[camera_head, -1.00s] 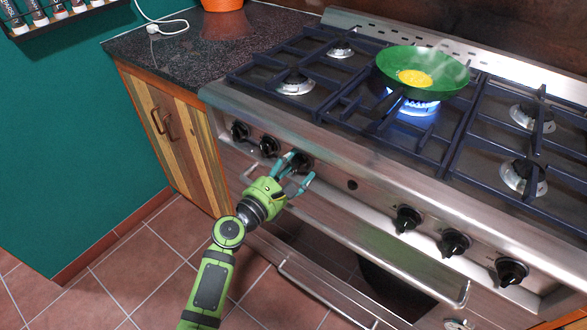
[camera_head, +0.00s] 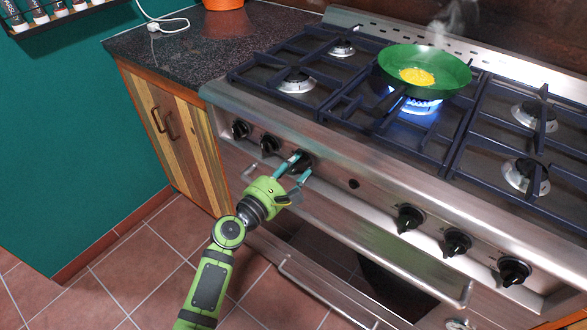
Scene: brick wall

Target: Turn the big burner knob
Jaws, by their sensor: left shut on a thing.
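The stove's front panel carries several black knobs. My left gripper (camera_head: 296,166) is at the third knob from the left (camera_head: 303,160), with its teal fingers shut on that knob. The fingers hide part of the knob, so its exact angle is unclear. Two other knobs (camera_head: 240,129) and (camera_head: 270,144) sit to its left. A green pan (camera_head: 452,74) with a yellow egg (camera_head: 417,76) stands over the middle burner, where a blue flame (camera_head: 415,104) burns. My right gripper is not in view.
More knobs (camera_head: 411,218) line the panel at the right. A dark counter (camera_head: 195,60) with an orange pot (camera_head: 223,3) lies at the left. Steam rises behind the pan.

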